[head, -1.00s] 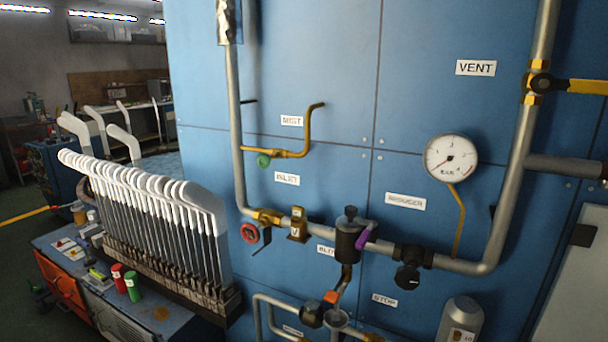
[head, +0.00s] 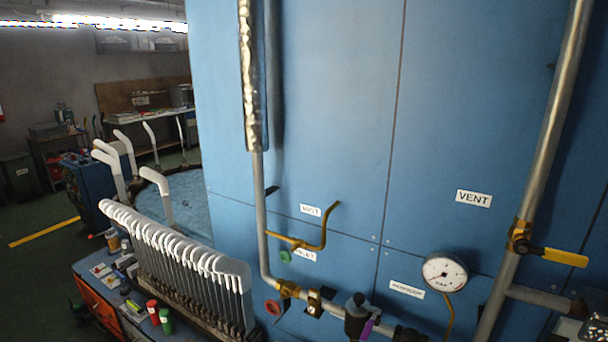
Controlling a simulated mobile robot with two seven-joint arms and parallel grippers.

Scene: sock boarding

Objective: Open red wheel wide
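The red wheel (head: 272,307) is a small round handwheel low in the head view, left of centre. It sits at the left end of a brass valve fitting (head: 289,289) on the inlet pipe, near the bottom of the vertical pipe (head: 262,215). How far the wheel is turned cannot be told. Neither of my grippers is in view, and nothing touches the wheel.
A rack of white sock boards (head: 180,250) stands on a bench just left of the wheel. A green wheel (head: 285,256) is above it, under a bent brass pipe (head: 322,232). A gauge (head: 445,273) and yellow-handled vent valve (head: 552,256) are at right.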

